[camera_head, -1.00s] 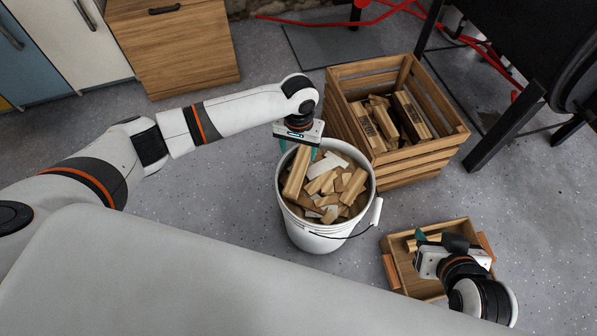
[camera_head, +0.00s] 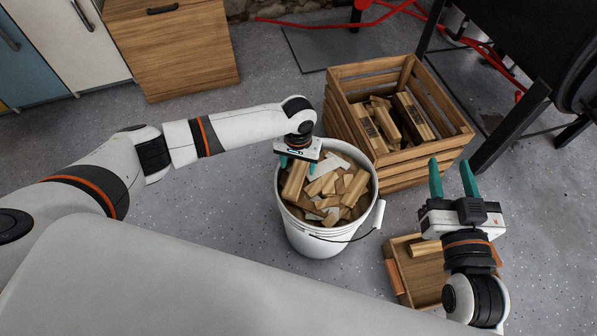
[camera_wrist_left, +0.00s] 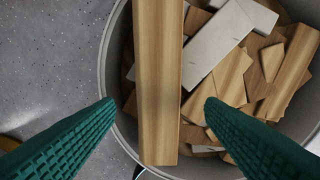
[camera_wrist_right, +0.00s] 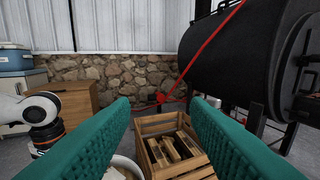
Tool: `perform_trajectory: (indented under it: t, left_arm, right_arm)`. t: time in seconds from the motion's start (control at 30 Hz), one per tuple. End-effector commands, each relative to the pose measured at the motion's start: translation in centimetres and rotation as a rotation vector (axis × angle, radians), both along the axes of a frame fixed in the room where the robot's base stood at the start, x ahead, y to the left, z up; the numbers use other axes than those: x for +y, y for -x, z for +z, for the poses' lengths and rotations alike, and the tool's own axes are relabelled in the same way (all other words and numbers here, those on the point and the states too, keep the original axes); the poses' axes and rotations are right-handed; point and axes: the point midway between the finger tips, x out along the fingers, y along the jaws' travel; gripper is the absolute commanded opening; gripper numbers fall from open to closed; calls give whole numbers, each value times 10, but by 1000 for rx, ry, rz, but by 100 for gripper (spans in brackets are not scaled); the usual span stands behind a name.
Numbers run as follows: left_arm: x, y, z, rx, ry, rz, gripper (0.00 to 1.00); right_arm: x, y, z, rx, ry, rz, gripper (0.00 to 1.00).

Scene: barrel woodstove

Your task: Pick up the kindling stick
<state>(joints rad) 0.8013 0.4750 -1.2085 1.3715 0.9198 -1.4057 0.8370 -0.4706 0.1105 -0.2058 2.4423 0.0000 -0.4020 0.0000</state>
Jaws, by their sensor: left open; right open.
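The kindling stick (camera_head: 296,179) is a long light-brown wooden piece lying on top of the scraps at the left side of the white bucket (camera_head: 312,236). In the left wrist view, the stick (camera_wrist_left: 158,85) runs up the picture between my open fingers, with a gap on each side. My left gripper (camera_head: 298,164) is open over the bucket, and its fingers reach down near the stick. My right gripper (camera_head: 454,168) is open and empty above the small wooden tray (camera_head: 393,278). In the right wrist view it faces the room with nothing between its fingers.
A slatted wooden crate (camera_head: 425,170) with several firewood pieces stands behind the bucket. A short wood piece (camera_head: 424,248) lies in the small tray, partly hidden by my right arm. The black barrel stove (camera_head: 530,40) is at the back right. The floor left of the bucket is clear.

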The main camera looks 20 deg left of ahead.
Motion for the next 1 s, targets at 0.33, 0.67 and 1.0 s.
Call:
perform_trajectory:
  t: [0.33,0.67,1.0]
  left_arm:
    - [2,1,-29,0,0,1,64]
    - [2,1,-40,0,-1,0,64]
    - [2,1,-40,0,0,0,41]
  right_arm:
    - [7,6,52,-354,-95,21,42]
    - [8,17,77,-519,-140,30,42]
    - [8,17,78,-519,-140,30,42]
